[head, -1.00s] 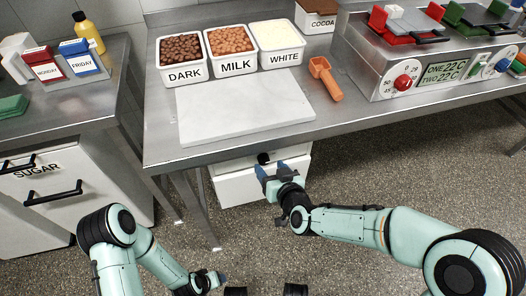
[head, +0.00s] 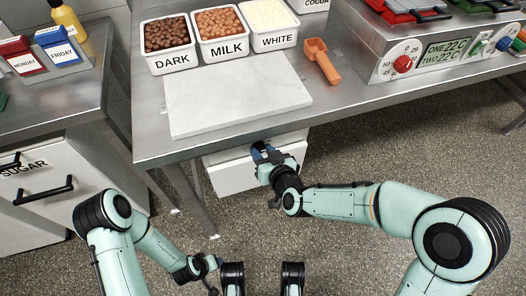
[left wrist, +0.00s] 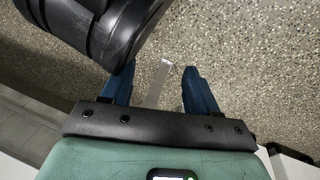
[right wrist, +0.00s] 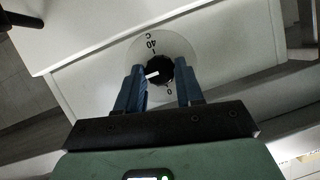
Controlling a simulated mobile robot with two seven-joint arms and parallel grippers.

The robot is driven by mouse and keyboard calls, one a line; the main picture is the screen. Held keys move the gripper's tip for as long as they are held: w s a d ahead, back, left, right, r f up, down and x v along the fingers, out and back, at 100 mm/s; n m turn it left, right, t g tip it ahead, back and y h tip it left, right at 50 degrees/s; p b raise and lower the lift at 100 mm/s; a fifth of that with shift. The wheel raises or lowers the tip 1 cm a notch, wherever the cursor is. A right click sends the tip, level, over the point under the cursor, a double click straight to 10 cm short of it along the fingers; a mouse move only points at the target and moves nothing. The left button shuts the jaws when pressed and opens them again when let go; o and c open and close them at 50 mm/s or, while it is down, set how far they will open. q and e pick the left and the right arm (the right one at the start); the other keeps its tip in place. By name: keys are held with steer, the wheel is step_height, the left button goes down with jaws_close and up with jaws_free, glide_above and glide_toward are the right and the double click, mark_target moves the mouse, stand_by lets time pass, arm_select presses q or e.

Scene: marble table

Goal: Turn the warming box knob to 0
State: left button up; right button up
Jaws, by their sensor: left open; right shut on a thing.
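The warming box (head: 226,180) is white and stands under the marble table; it also shows in the right wrist view (right wrist: 85,85). Its black knob (right wrist: 158,68) sits on a round dial marked 40 and 0. The knob's white mark points left in the right wrist view, between those two numbers. My right gripper (right wrist: 161,84) is shut on the knob, one finger on each side of it. In the head view my right gripper (head: 264,152) hides the knob. My left gripper (head: 217,262) is open and empty, low over the floor; its spread fingers show in the left wrist view (left wrist: 160,90).
The metal table edge (head: 230,148) is just above my right gripper. A white slab (head: 238,102), tubs of chocolate (head: 222,45) and an orange scoop (head: 327,68) lie on top. A machine with a red knob (head: 404,64) stands at right. A sugar cabinet (head: 50,200) is at left.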

steer(key=shift+a, duration=0.1)
arm_select(q)
step_height(320, 180, up, 4)
steer(key=w+t+p, duration=0.1)
steer(key=w+p, duration=0.1)
steer(key=w, duration=0.1)
arm_select(e)
steer(key=shift+s+a+r+n+h, duration=0.1)
steer(key=shift+a+r+n+h, duration=0.05)
steer(key=shift+n+h, duration=0.45)
arm_select(q)
steer(key=s+d+r+m+g+h+p, duration=0.1)
steer(key=s+d+r+g+p, duration=0.2)
steer(key=s+d+r+p, duration=0.2)
steer(key=shift+s+d+r+g+h+p, duration=0.35)
steer(key=shift+s+r+p, duration=1.5)
steer(key=shift+s, duration=1.45)
arm_select(e)
steer(key=shift+a+f+n+t+h, duration=0.15)
steer(key=shift+n+t+h, duration=0.7)
steer(key=shift+n, duration=1.05)
steer(key=shift+a+f+n+t+h, duration=0.1)
steer(key=shift+n+t+h, duration=0.45)
steer(key=shift+n+h, duration=0.95)
steer(key=shift+a+f+n+t+h, duration=0.15)
steer(key=shift+n+t+h, duration=0.5)
steer(key=shift+n, duration=1.65)
steer(key=shift+d, duration=0.1)
steer(key=o, duration=1)
steer(key=shift+o, duration=0.2)
